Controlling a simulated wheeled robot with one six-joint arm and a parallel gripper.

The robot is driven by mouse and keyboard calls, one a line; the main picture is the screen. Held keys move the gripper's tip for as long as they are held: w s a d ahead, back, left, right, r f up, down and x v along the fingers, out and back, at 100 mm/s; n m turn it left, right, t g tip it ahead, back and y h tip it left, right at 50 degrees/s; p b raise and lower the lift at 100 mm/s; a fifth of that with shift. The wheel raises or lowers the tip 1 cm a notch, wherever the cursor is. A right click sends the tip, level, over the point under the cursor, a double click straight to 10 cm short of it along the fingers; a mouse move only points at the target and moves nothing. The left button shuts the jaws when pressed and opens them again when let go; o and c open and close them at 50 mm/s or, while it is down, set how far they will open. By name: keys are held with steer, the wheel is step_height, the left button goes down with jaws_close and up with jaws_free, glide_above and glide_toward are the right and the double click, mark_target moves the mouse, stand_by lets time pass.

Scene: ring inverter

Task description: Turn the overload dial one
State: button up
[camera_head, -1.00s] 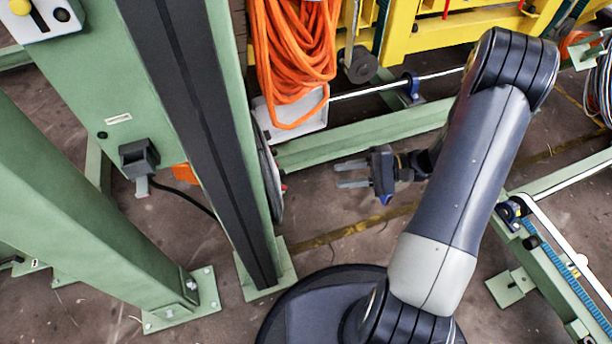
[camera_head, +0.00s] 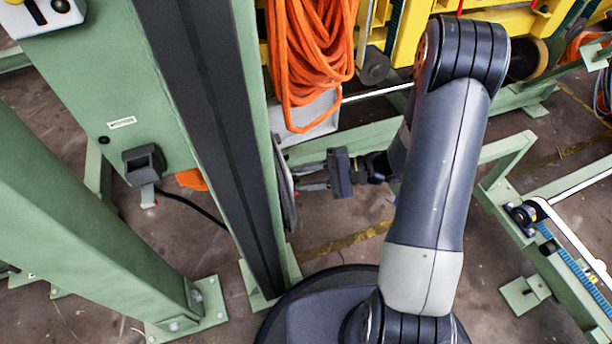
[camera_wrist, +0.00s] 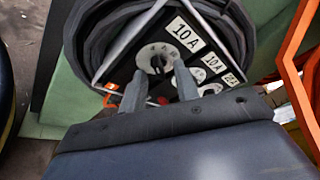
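In the wrist view a dark panel carries a large pale grey dial (camera_wrist: 157,57) with a dark centre, beside a "10 A" label (camera_wrist: 184,37). No dial number is readable. My gripper (camera_wrist: 160,82) is open, its two grey fingers apart at the lower edge of the large dial. Contact cannot be told. In the head view my gripper (camera_head: 299,178) points left at the panel's edge, and the dial faces are hidden.
An orange cable coil (camera_head: 310,55) hangs above my gripper in the head view. A green post (camera_head: 205,120) stands left of it. A green frame (camera_head: 495,165) lies on the right.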

steer(key=shift+c, duration=0.2)
jaws_close()
steer(key=shift+r+p, duration=0.1)
steer(key=shift+p, duration=0.3)
steer(key=shift+w+r+m+g+h+p, duration=0.1)
steer(key=shift+m+g+h+p, duration=0.55)
steer(key=shift+m+p, duration=1)
steer(key=shift+w+r+m+g+h+p, duration=0.1)
steer(key=shift+m+g+h+p, duration=0.6)
steer(key=shift+p, duration=1.4)
steer(key=shift+f+m+g+y, duration=0.15)
steer(key=shift+m+g+y, duration=0.1)
steer(key=shift+m, duration=0.3)
steer(key=shift+o, duration=0.2)
jaws_free()
